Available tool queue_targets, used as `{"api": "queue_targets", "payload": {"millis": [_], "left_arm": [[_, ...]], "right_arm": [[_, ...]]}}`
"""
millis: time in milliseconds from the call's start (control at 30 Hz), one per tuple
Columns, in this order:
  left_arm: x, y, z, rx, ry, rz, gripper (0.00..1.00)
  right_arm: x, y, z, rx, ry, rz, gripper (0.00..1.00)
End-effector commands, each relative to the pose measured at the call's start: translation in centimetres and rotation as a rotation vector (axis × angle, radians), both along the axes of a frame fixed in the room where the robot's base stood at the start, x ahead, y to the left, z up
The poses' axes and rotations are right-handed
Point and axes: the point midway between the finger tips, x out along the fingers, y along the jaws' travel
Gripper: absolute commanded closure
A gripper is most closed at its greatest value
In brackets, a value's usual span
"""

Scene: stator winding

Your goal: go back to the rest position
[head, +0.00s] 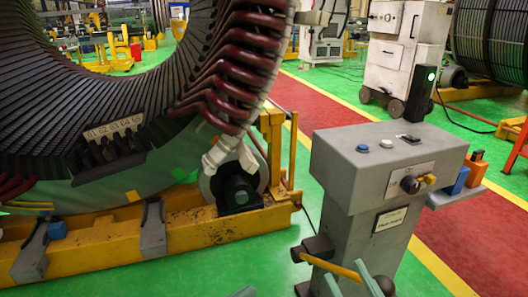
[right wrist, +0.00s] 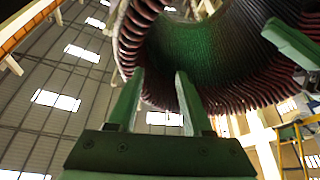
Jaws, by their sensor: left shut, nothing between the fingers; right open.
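My right gripper (head: 350,283) is low in the head view, in front of the control pedestal, with its two grey-green fingers apart. In the right wrist view its fingers (right wrist: 158,100) stand open and empty, pointing up toward the stator bore. Only a grey-green tip of my left gripper (head: 243,291) shows at the bottom edge of the head view, left of the right one. It is shut and no object shows at it. The large stator (head: 75,95), with dark red coil ends, fills the upper left and also shows in the right wrist view (right wrist: 215,50).
A yellow cradle (head: 190,232) with a dark roller carries the stator. A grey control pedestal (head: 385,160) stands at right, with a yellow-handled tool (head: 325,262) at its front. A white cabinet (head: 403,45) stands behind.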

Motion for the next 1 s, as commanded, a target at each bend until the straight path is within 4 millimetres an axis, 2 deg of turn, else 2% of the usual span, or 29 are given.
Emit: {"api": "queue_targets", "payload": {"millis": [33, 200, 367, 533, 700, 900, 1000], "left_arm": [[0.3, 0.6, 1.3, 0.031, 0.025, 0.042, 1.00], [0.6, 3.0, 0.2, 0.165, 0.088, 0.172, 1.00], [-0.5, 5.5, -0.9, 0.305, 0.154, 0.274, 1.00], [-3.1, 8.2, -1.8, 0.467, 0.231, 0.354, 1.00], [-6.7, 10.7, -2.5, 0.625, 0.300, 0.402, 1.00], [-9.7, 12.3, -3.3, 0.741, 0.344, 0.419, 1.00], [-10.3, 12.6, -3.5, 0.763, 0.350, 0.420, 1.00]], "right_arm": [[0.6, -0.3, 1.0, -0.004, 0.073, -0.016, 0.50], [1.6, -1.2, -1.4, -0.020, 0.313, -0.065, 0.50], [1.1, -2.0, -3.9, -0.034, 0.539, -0.105, 0.50], [-1.0, -2.8, -6.3, -0.048, 0.781, -0.143, 0.50], [-4.3, -3.4, -8.4, -0.058, 1.000, -0.173, 0.50], [-7.2, -3.7, -10.1, -0.063, 1.153, -0.190, 0.50], [-7.8, -3.7, -10.6, -0.065, 1.180, -0.192, 0.50]]}}
